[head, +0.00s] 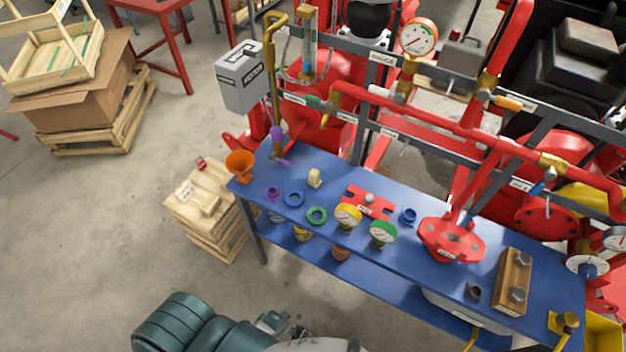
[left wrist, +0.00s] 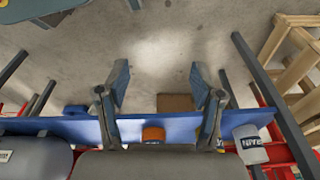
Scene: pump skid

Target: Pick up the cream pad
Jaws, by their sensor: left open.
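A small cream piece (head: 314,178) stands on the blue bench near its back left part, behind a blue ring and a green ring; it is the best match for the cream pad. Pale flat pieces (head: 209,206) also lie on the wooden crate left of the bench. My left gripper (left wrist: 160,80) is open and empty in the left wrist view, with its two fingers wide apart. In the head view my teal arm is at the bottom, in front of the bench and well away from the cream piece. I cannot make out the cream piece in the left wrist view. My right gripper is not seen.
The blue bench (head: 285,215) holds an orange funnel (head: 239,166), a yellow gauge (head: 347,215), a green gauge (head: 382,233) and a red flanged part (head: 452,238). Red pipes and a grey frame rise behind it.

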